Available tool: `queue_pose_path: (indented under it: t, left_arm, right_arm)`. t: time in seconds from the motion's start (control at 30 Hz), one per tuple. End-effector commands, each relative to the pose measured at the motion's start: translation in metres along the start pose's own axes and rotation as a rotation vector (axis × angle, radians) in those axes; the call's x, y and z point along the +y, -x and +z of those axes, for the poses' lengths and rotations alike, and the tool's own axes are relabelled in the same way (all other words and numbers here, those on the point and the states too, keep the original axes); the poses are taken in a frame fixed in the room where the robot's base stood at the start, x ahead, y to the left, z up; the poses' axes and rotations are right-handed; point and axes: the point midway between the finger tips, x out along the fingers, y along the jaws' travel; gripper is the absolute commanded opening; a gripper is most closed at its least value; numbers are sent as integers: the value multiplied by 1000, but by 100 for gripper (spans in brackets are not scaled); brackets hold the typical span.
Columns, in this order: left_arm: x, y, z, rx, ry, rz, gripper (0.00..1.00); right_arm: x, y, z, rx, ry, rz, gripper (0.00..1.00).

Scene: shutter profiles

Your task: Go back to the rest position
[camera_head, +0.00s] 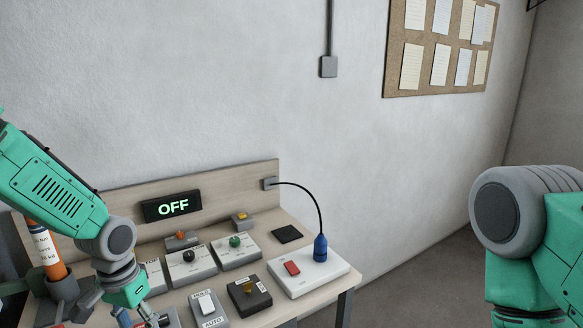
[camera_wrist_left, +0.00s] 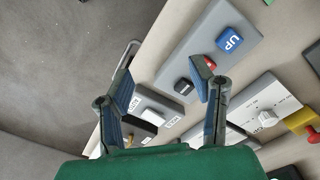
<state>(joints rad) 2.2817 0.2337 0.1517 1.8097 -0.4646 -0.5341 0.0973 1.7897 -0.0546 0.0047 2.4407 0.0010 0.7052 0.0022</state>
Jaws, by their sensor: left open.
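My left gripper (camera_head: 138,312) is low at the left front of the control bench (camera_head: 275,233) in the head view, partly cut off by the bottom edge. In the left wrist view the left gripper (camera_wrist_left: 162,75) has its two fingers spread, with nothing between them. Beyond the fingers is a grey box with a blue UP button (camera_wrist_left: 230,41), a red button partly hidden by the right finger, and a black button (camera_wrist_left: 184,89). My right arm (camera_head: 520,230) shows at the right edge; its gripper is out of view.
A display (camera_head: 172,206) reads OFF. An orange tube (camera_head: 48,252) stands left.

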Motion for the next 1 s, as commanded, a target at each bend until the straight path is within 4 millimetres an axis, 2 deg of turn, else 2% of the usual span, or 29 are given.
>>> queue_pose_path:
  t: [0.03,0.27,0.37,0.47,0.6,0.7,0.83,0.9,1.0]
  left_arm:
    - [5,-14,6,-3,1,8,50]
    - [29,-77,38,1,17,51,50]
    - [42,-115,60,2,34,71,50]
    - [58,-164,93,1,60,88,50]
    - [76,-239,164,4,121,79,50]
    - [80,-274,214,15,154,40,50]
    - [77,-293,257,34,177,-16,50]
    - [75,-296,268,42,179,-37,50]
    - [73,-296,275,50,181,-51,50]
  right_arm:
    - [0,-6,0,0,0,0,40]
    - [0,-24,1,0,0,0,40]
    - [0,-36,2,-1,0,0,40]
    - [0,-52,3,-1,0,0,40]
    - [-1,-84,5,-1,0,0,40]
    - [-1,-104,6,-1,0,0,40]
    - [-1,-118,7,-1,0,0,40]
    - [-1,-122,7,-1,0,0,40]
    - [-1,-122,7,-1,0,0,40]
